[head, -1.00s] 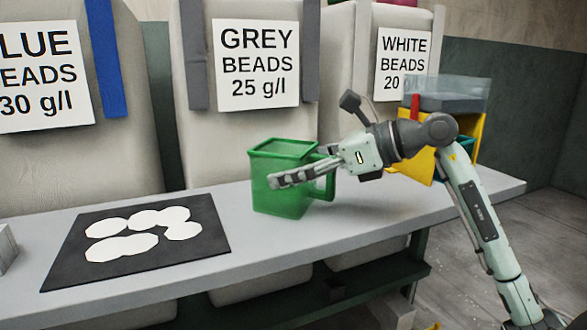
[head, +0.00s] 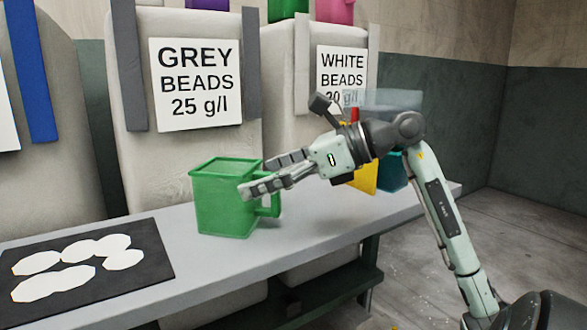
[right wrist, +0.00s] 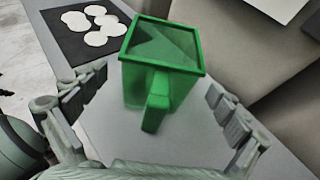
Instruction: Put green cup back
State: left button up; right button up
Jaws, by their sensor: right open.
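The green cup (head: 225,200) is a square jug with a handle on its right side. It stands upright on the grey bench. My right gripper (head: 262,172) is open in front of the cup at its handle side. In the right wrist view the green cup (right wrist: 160,75) is between the spread fingers of the right gripper (right wrist: 155,105), with its handle pointing toward the palm. The fingers appear clear of the cup on both sides. The inside bottom of the cup is not clearly visible. My left gripper is out of view.
A black mat (head: 90,265) with white round shapes lies left of the cup on the bench (head: 330,225). A yellow container (head: 364,178) and a teal one (head: 392,172) stand behind my right arm. Large bead sacks with signs line the back. Several coloured items sit on top.

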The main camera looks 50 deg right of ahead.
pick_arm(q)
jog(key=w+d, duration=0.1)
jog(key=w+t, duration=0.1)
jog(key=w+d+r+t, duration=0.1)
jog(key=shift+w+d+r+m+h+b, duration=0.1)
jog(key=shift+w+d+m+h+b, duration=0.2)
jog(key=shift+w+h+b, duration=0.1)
pick_arm(e)
jog(key=v, duration=0.7)
jog(key=shift+s+r, duration=0.1)
jog(key=shift+s, duration=0.1)
